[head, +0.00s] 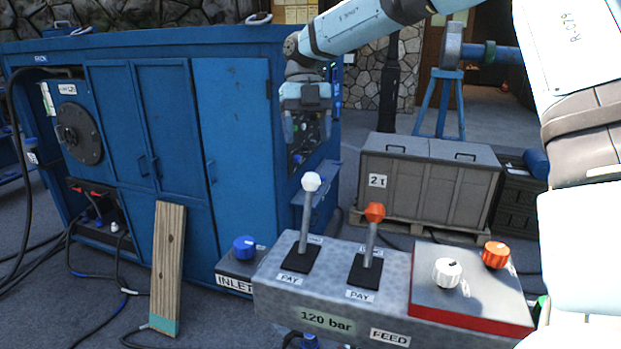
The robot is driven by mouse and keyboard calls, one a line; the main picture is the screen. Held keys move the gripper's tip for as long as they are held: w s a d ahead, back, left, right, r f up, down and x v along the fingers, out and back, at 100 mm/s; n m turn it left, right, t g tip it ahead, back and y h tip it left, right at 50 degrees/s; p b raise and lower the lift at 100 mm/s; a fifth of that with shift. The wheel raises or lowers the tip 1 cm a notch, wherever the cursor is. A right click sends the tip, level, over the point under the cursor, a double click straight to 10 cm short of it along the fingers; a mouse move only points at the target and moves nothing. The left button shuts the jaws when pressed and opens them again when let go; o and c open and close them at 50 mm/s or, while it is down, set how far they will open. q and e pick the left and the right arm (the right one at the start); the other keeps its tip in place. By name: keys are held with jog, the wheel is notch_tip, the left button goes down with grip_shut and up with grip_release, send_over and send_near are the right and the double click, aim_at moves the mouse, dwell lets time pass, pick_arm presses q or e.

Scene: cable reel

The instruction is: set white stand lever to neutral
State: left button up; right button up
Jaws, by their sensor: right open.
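The white lever (306,215) has a white knob and a grey rod. It rises from a dark slot plate on the left of the grey control stand (330,301), and its top leans slightly right in the picture. A label at the near edge of its slot reads PAY; the label at the far edge is too small to read. My right gripper (306,138) hangs above and behind the white knob in the head view, apart from it, with its fingers pointing down. It is open and looks empty. My left gripper is not in view.
An orange-knobbed lever (374,213) stands right of the white one. A white knob (447,272) and an orange knob (496,255) sit on the red-edged panel. A blue cabinet (235,140), a wooden plank (168,262) and a grey crate (430,185) surround the stand.

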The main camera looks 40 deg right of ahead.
aim_at(311, 182)
jog(key=p+x, duration=0.2)
jog(key=x, duration=0.8)
jog(key=shift+d+f, duration=0.1)
jog(key=shift+f, duration=0.15)
